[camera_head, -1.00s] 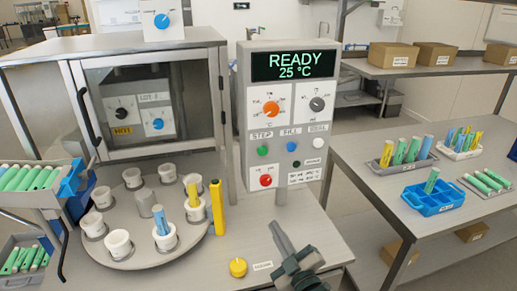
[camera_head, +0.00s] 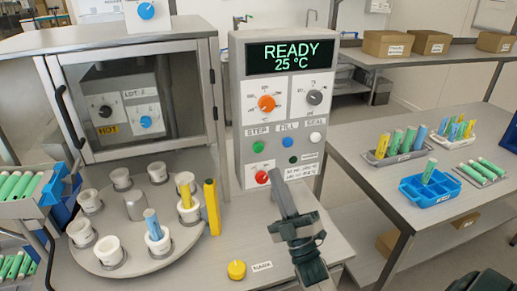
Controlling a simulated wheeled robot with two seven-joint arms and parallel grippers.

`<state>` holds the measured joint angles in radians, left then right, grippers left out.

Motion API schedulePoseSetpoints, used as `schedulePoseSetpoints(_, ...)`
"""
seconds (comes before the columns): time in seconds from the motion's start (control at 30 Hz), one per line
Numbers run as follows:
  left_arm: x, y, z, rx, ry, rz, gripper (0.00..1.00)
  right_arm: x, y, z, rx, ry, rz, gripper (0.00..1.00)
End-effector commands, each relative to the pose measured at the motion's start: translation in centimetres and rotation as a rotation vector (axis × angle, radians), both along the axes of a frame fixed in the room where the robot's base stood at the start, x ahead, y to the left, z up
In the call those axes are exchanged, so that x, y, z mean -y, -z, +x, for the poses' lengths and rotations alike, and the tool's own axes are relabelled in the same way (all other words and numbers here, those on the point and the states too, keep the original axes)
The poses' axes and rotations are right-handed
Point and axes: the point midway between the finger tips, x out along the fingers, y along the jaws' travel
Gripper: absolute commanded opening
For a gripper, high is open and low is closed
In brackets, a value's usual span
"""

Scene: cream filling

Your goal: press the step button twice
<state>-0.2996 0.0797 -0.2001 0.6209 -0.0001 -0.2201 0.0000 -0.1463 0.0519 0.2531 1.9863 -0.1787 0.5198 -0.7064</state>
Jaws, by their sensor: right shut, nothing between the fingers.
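The green STEP button (camera_head: 258,147) is on the front of the upright control panel (camera_head: 241,120), under the label STEP. The panel's display (camera_head: 290,57) reads READY and 25 °C. My right gripper (camera_head: 277,182) comes up from the bottom, shut and empty. Its tip appears below and a little right of the STEP button, beside the red knob (camera_head: 262,177). A gap shows between the tip and the button in the picture; how far the tip is from the panel face I cannot tell. My left gripper is not in view.
Beside STEP are the blue FILL button (camera_head: 288,142) and a white button (camera_head: 315,137). A round carousel (camera_head: 150,266) with white cups stands left. A yellow upright piece (camera_head: 212,207) is near its edge.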

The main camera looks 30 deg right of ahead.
Motion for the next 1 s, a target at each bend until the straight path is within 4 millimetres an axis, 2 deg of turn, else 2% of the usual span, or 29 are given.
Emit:
schedulePoseSetpoints(0.37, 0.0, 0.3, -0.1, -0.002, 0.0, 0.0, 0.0, 0.2, 0.0, 0.9, 0.0, -0.001, 0.0, 0.0)
schedulePoseSetpoints(1.0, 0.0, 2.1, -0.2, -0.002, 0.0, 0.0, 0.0, 1.7, 0.2, 7.4, -0.001, 0.0, 0.001, 0.0)
